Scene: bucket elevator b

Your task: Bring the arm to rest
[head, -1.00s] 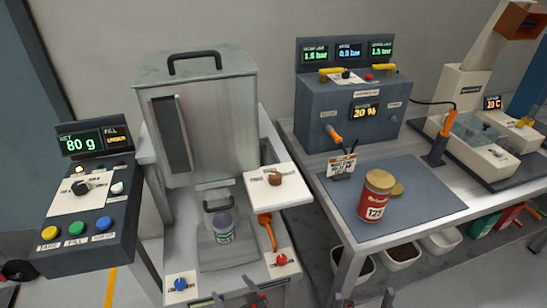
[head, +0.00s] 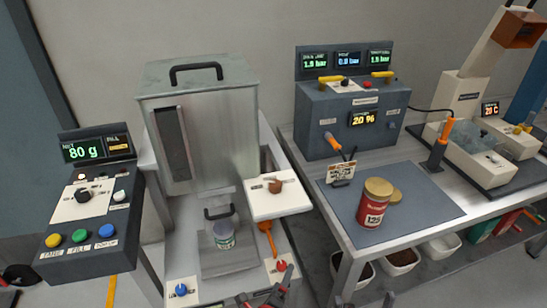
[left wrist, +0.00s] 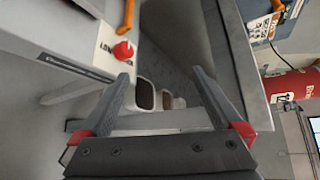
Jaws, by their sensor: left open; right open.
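My left gripper (head: 264,288) is at the bottom of the head view, in front of the hopper machine's front edge. In the left wrist view its two grey fingers (left wrist: 162,90) are spread, with nothing between them. A red knob (head: 281,265) on the machine's front right corner is close to it; this red knob (left wrist: 123,51) also shows just beyond the left finger in the wrist view, apart from it. My right gripper (head: 388,299) shows only as a grey tip at the bottom edge, clear of the bench; most of it is hidden.
The metal hopper (head: 205,130) stands over a jar (head: 223,234). A button panel (head: 85,215) reads 80 g at left. A red can (head: 374,203) stands on the blue mat (head: 425,205) at right. White bins (head: 402,260) sit under the bench.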

